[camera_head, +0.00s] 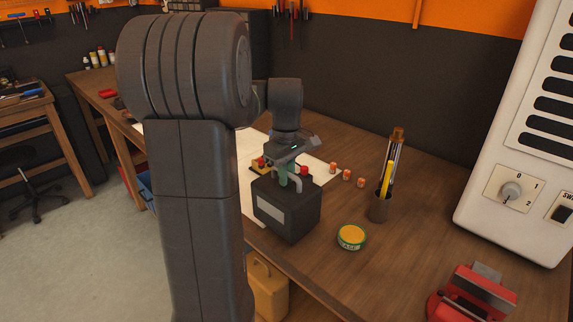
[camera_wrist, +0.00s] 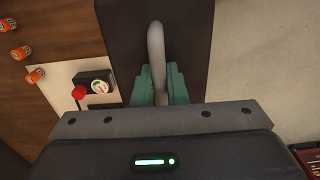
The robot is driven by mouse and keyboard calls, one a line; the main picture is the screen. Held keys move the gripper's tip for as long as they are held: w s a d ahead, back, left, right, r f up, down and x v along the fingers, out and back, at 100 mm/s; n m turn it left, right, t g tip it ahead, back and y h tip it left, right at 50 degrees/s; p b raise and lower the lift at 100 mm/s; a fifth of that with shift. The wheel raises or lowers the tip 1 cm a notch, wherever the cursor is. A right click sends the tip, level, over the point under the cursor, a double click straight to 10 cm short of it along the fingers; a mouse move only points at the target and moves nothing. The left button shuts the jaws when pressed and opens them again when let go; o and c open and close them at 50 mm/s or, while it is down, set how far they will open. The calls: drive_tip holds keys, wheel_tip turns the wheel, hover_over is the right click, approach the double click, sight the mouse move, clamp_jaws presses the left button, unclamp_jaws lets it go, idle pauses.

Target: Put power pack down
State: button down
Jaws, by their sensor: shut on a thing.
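The power pack (camera_head: 287,212) is a black box with a pale label on its front and a grey handle on top. My gripper (camera_head: 291,175) is above it, with its greenish fingers shut on the handle. In the wrist view the handle (camera_wrist: 156,45) runs between the finger pads of my gripper (camera_wrist: 160,85), and the dark top of the pack (camera_wrist: 185,35) lies below. The pack looks upright, near the front edge of the wooden workbench (camera_head: 325,255). I cannot tell whether its base touches the bench or hangs just over it.
A round tin (camera_head: 351,237), a pen cup (camera_head: 380,207) and several small orange pieces (camera_head: 347,174) stand right of the pack. A red vise (camera_head: 472,295) is at the front right. A white sheet (camera_head: 250,150) and a red-knobbed control box (camera_wrist: 97,88) are close by.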

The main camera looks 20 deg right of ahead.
drive_tip(key=shift+f, duration=1.1)
drive_tip(key=c, duration=1.5)
unclamp_jaws()
drive_tip(key=shift+o, duration=0.2)
wheel_tip(320, 180, up, 12)
drive_tip(key=shift+r, duration=0.1)
wheel_tip(320, 180, down, 12)
drive_tip(key=shift+f, duration=0.1)
drive_tip(key=shift+w+r, duration=0.1)
drive_tip(key=shift+r, duration=1.05)
